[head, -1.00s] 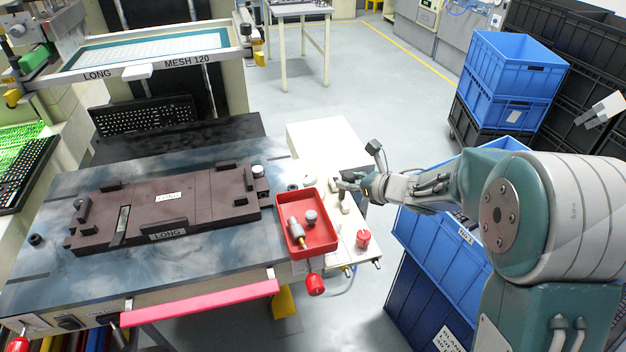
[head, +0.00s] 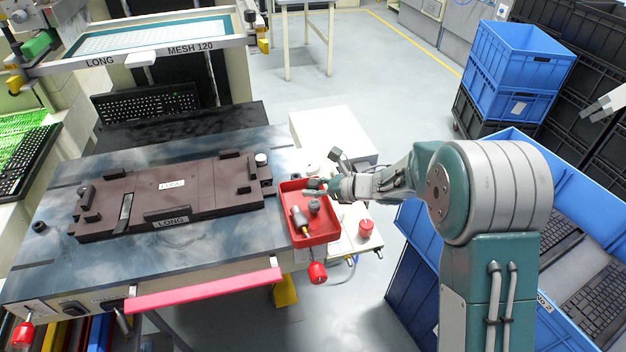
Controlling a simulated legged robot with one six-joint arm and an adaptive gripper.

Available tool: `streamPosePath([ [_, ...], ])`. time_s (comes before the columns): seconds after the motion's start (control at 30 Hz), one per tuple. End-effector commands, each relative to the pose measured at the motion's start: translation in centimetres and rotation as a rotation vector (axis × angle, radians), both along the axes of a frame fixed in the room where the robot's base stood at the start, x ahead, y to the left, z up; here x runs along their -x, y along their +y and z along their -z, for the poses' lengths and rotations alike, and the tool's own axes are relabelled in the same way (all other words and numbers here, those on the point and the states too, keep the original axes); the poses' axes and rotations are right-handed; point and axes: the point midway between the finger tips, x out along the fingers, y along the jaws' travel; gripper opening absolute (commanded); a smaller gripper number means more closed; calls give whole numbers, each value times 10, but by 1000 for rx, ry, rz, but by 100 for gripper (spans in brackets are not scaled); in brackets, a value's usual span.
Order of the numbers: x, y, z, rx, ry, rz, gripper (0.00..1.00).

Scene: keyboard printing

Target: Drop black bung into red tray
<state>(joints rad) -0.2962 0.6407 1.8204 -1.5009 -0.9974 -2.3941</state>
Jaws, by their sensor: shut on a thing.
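The red tray (head: 326,238) sits at the right end of the machine bed. A grey and dark cylindrical item (head: 299,219) and a small grey round knob-like item (head: 314,206) lie in it. My gripper (head: 313,188) reaches in from the right and is over the far part of the tray, above its floor. It is shut on a small dark thing, which looks like the black bung (head: 316,183). The fingers mostly hide it, and its exact shape is too small to tell.
A brown fixture marked LONG (head: 190,192) lies left of the tray. A red button (head: 366,228) stands on the white side panel to the right, and a red knob (head: 317,272) hangs in front. Blue crates (head: 420,240) stand at the right.

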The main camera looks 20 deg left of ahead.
Motion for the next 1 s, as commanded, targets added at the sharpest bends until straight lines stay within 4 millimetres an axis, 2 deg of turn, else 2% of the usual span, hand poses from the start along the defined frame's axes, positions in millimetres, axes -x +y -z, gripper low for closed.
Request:
streamPosePath([
  [0.27,0,0,2,0,0,1,0],
  [0.3,0,0,2,0,0,1,47],
  [0.37,0,0,2,0,0,1,74],
  [0.4,0,0,3,1,1,1,83],
  [0.8,0,-1,2,0,1,1,83],
  [0.87,0,-5,0,0,-1,2,83],
  [1.0,2,-24,-8,0,-1,5,83],
])
